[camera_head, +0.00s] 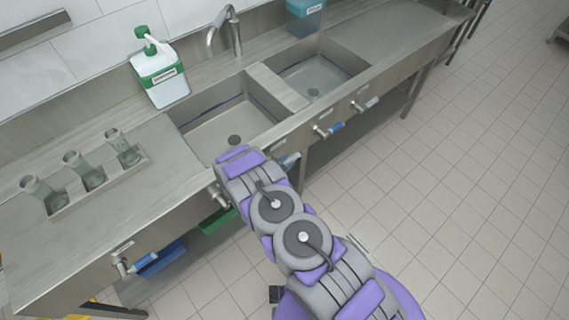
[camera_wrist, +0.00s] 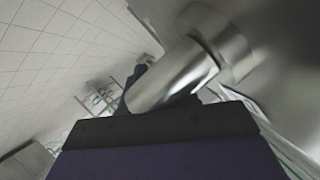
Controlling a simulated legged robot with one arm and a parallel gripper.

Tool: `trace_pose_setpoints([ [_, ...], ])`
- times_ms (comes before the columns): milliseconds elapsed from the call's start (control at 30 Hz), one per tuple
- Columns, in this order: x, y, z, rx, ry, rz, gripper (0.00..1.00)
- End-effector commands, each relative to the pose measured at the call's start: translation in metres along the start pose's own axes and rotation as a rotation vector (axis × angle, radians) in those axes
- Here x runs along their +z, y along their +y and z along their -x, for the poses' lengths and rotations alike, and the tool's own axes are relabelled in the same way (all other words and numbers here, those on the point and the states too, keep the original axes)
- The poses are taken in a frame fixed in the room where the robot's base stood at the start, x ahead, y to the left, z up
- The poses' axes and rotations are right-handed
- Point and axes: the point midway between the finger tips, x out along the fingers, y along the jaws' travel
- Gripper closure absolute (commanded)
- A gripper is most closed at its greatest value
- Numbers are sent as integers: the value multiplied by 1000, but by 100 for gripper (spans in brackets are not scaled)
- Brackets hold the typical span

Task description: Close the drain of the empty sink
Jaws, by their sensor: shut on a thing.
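My arm reaches to the counter front below the left basin and hides my gripper in the head view. In the wrist view my gripper (camera_wrist: 160,118) shows as a dark edge against a shiny metal valve (camera_wrist: 172,76) with a dark blue end. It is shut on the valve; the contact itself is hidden.
Several blue-handled valves line the counter front, one (camera_head: 328,130) below the right basin. A curved faucet (camera_head: 236,35) stands behind the basins. A green-and-white dispenser (camera_head: 162,80) and a rack of glass cups (camera_head: 92,178) stand at left. The tiled floor (camera_head: 470,170) at right is clear.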

Motion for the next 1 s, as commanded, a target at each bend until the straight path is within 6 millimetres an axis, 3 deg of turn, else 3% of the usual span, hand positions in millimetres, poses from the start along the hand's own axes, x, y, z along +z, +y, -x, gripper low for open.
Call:
trace_pose_setpoints([
  [233,-3,-2,0,-3,5,-4,100],
  [267,-3,-2,0,-3,5,-4,68],
  [500,-1,-2,0,-1,2,-2,46],
  [800,-1,-3,1,0,1,-1,46],
  [1000,-17,-17,8,-1,2,-5,46],
])
